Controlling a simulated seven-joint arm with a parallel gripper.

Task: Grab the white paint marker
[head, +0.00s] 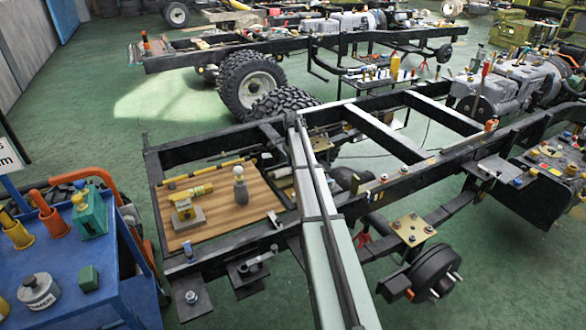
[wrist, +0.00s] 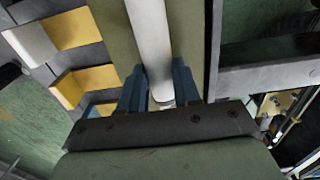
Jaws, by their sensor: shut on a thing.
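The white paint marker (wrist: 150,38) shows in the wrist view as a white cylinder running up from between the blue fingers of my gripper (wrist: 158,85). The gripper is shut on it near its lower end. The marker's upper end runs out of the picture. In the head view my arm reaches from the bottom edge up across the chassis frame. I cannot make out the fingers or the marker in that view.
A wooden board (head: 225,226) on the near chassis frame (head: 395,186) carries a yellow tool (head: 192,196) and a grey bottle (head: 240,186). A blue cart (head: 75,262) stands at left. Frame rails lie close around the gripper. Green floor is open at upper left.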

